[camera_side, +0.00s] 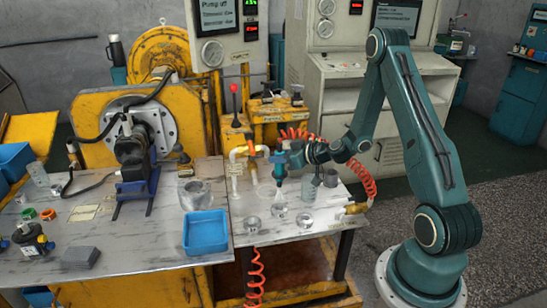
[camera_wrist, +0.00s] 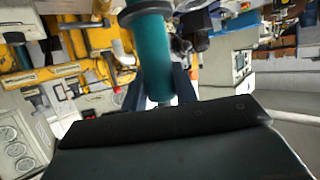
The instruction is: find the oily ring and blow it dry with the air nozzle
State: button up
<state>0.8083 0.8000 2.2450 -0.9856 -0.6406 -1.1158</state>
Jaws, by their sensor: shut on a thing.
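My gripper (camera_side: 290,158) is shut on the teal air nozzle (camera_side: 279,172), which hangs upright with its tip down over the right-hand table. In the wrist view the nozzle's teal body (camera_wrist: 148,50) stands between the dark fingers of my gripper (camera_wrist: 158,88). Three small metallic rings lie on that table: a left ring (camera_side: 252,223), a middle ring (camera_side: 279,211) and a right ring (camera_side: 305,219). The nozzle is above the middle ring, with a pale cone shape between them. I cannot tell which ring is oily. No ring is clear in the wrist view.
A blue tray (camera_side: 206,233) stands left of the rings. White pipework (camera_side: 236,165) is close left of the nozzle. A coiled red hose (camera_side: 364,178) runs at the right. A grey cup (camera_side: 331,178) and a clear glass (camera_side: 307,190) stand right of the nozzle.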

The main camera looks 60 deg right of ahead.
aim_at(281, 143)
jog(key=shift+r, duration=2.55)
